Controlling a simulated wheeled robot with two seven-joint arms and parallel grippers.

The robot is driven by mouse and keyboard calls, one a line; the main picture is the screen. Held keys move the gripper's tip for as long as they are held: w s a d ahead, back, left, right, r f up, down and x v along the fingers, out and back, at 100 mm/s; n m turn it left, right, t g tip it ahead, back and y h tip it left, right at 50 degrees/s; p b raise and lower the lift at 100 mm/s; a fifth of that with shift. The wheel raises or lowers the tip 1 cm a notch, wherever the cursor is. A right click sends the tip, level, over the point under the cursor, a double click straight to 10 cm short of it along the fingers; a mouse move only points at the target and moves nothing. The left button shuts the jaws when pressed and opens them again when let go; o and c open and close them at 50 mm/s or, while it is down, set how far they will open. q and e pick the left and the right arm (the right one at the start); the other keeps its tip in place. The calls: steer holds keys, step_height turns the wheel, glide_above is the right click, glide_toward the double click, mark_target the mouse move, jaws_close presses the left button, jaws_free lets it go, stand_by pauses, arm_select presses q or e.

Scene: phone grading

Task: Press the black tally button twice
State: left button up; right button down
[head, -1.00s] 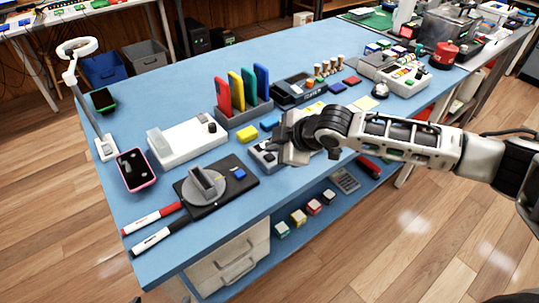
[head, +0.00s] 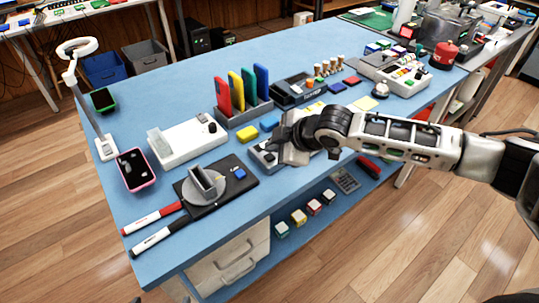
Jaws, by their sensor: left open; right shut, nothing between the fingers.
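A low grey box (head: 257,162) lies near the front edge of the blue table, partly hidden by my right gripper. A small dark button (head: 269,157) shows on its top at the left end; it looks like the black tally button. My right gripper (head: 284,156) reaches in from the right and is shut and empty. Its fingers point down over the box, just right of the dark button. I cannot tell whether they touch anything. The rest of the box top is hidden behind the gripper. My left gripper is not in view.
A black pad with a grey phone stand (head: 204,184) lies to the left. A white device (head: 187,142) and a rack of coloured phones (head: 243,112) stand behind.

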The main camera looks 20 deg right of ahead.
steer(key=shift+f, duration=0.15)
steer(key=shift+f, duration=0.25)
steer(key=shift+f, duration=0.6)
stand_by(1.0)
steer(key=shift+r+p, duration=0.9)
steer(key=shift+p, duration=0.25)
steer(key=shift+r, duration=0.1)
